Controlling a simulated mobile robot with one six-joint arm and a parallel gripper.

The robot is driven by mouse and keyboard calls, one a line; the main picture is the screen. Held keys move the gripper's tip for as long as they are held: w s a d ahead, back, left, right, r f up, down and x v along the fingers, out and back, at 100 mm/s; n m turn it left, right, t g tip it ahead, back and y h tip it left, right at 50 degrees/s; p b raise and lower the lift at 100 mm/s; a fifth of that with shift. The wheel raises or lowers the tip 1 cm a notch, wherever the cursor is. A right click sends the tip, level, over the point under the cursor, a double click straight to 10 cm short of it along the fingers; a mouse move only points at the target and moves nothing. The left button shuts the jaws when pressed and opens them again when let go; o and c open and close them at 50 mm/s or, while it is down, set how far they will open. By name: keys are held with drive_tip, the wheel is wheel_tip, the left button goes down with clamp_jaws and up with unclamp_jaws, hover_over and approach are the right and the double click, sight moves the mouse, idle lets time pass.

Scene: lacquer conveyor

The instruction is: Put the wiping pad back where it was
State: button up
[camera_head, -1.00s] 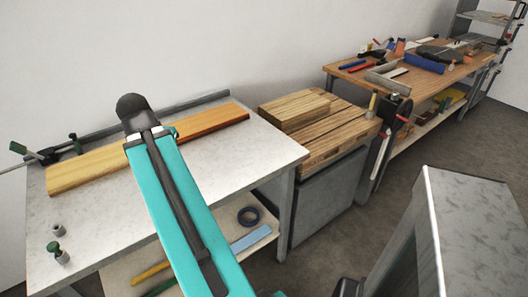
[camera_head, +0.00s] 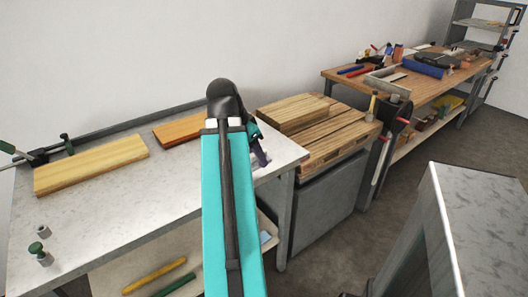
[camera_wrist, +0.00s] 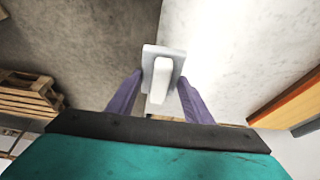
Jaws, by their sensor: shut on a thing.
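My gripper (camera_wrist: 160,82) has purple fingers that are shut on a light grey wiping pad (camera_wrist: 176,54) with a white block on its near face. In the wrist view the pad appears near the border between dark floor and the pale tabletop. In the head view my gripper (camera_head: 260,155) is near the right end of the pale worktable (camera_head: 110,215), partly hidden by my arm. The pad shows there only as a small pale patch, and its height above the table cannot be told.
A yellow board (camera_head: 90,165) and an orange board (camera_head: 178,130) lie on the worktable. A clamp (camera_head: 40,155) stands at its left end. Stacked timber (camera_head: 315,125) stands to the right. Beyond is a cluttered wooden bench (camera_head: 420,85). The table's front middle is clear.

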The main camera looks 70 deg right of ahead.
drive_tip(key=shift+s+d, duration=0.15)
drive_tip(key=shift+s, duration=0.45)
drive_tip(key=shift+w+d+r+p, duration=0.2)
drive_tip(key=shift+d+p, duration=0.1)
drive_tip(key=shift+p, duration=1.1)
drive_tip(key=d+p, duration=0.1)
drive_tip(key=p, duration=0.3)
drive_tip(key=d+p, duration=0.1)
drive_tip(key=p, duration=0.4)
drive_tip(key=shift+w+f, duration=0.15)
drive_tip(key=shift+w, duration=0.05)
drive_tip(key=shift+d+p, duration=0.15)
drive_tip(key=shift+p, duration=0.25)
drive_tip(key=d+p, duration=0.2)
drive_tip(key=shift+w+d+f+p, duration=0.1)
drive_tip(key=shift+w+d+p, duration=0.1)
drive_tip(key=shift+w+p, duration=0.2)
drive_tip(key=d, duration=0.3)
drive_tip(key=w+d+f+p, duration=0.1)
drive_tip(key=d, duration=0.2)
drive_tip(key=w+d+p, duration=0.1)
drive_tip(key=d, duration=0.3)
drive_tip(key=shift+w+f, duration=0.2)
drive_tip(key=shift+w, duration=0.05)
drive_tip(key=shift+d, duration=0.1)
drive_tip(key=shift+f+p, duration=0.1)
drive_tip(key=shift+p, duration=0.25)
